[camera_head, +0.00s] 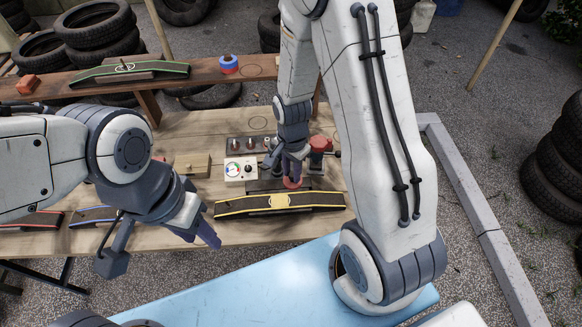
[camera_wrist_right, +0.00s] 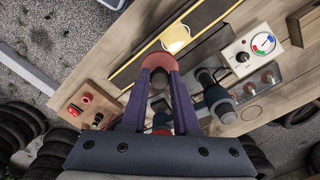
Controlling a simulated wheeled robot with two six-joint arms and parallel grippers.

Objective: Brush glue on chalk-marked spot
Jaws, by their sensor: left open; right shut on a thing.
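A dark curved strip with yellow edges (camera_head: 240,206) lies on the wooden bench, with a pale yellow spot (camera_head: 281,201) at its middle. The spot also shows in the right wrist view (camera_wrist_right: 176,39). My right gripper (camera_head: 291,176) is shut on a reddish rounded piece (camera_wrist_right: 160,63) and holds it just behind the yellow spot. Whether the piece touches the strip cannot be told. No brush is clearly seen, and the fingers partly hide the held piece. My left gripper (camera_head: 205,236) is open and empty at the bench's front edge, left of the strip.
A gauge box (camera_head: 241,168) and a metal holder (camera_head: 248,145) stand behind the strip. A box with red and green buttons (camera_wrist_right: 93,105) shows in the wrist view. A shelf (camera_head: 200,70) carries a green-edged strip (camera_head: 130,70). Blue-edged (camera_head: 93,215) and red-edged strips lie left.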

